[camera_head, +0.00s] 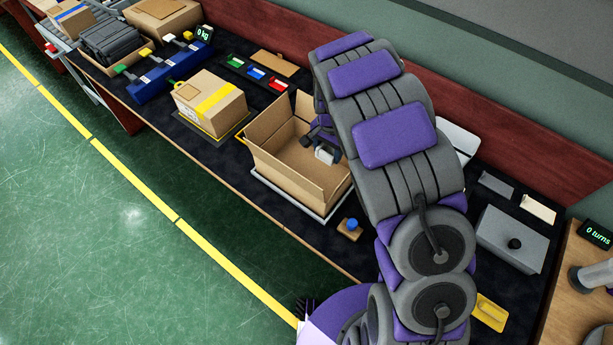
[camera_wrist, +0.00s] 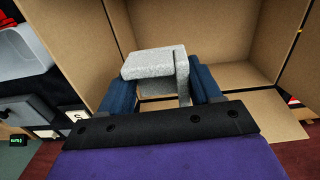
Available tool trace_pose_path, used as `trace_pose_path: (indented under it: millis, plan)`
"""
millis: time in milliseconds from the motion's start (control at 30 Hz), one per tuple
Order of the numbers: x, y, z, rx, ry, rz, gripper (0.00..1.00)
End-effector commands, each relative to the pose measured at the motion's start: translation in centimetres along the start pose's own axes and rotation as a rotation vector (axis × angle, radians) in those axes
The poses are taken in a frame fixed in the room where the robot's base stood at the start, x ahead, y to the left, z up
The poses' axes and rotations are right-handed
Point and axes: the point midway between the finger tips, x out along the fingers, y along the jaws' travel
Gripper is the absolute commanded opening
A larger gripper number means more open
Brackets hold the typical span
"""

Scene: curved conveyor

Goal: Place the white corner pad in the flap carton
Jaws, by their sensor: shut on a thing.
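The flap carton (camera_head: 279,163) is an open brown box on a pale plate on the dark bench. It also fills most of the wrist view (camera_wrist: 245,40). The white corner pad (camera_head: 324,155) is a pale, speckled L-shaped block. In the wrist view the pad (camera_wrist: 150,63) sits between the two blue fingers. My gripper (camera_wrist: 163,90) is shut on it, and the pad is within the carton's opening. My gripper (camera_head: 318,140) shows partly behind my arm in the head view. I cannot tell whether the pad touches the carton's floor.
A closed taped box (camera_head: 210,103) stands left of the carton. A blue-topped knob (camera_head: 351,226) is near the front edge. A grey box with a black knob (camera_head: 512,238) is at the right. Small coloured bins (camera_head: 256,72) lie behind.

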Motion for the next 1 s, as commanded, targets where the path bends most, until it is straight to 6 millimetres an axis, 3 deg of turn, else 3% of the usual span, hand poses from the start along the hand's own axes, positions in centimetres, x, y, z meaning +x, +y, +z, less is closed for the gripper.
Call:
trace_pose_path:
  millis: [267,733,1000]
  plan:
    - [2.6,0.8,-0.4,0.003,-0.008,-0.005,0.31]
    - [13.5,0.0,-0.1,0.002,-0.004,0.002,0.31]
    - [16.0,0.3,-0.4,0.002,-0.004,-0.006,0.31]
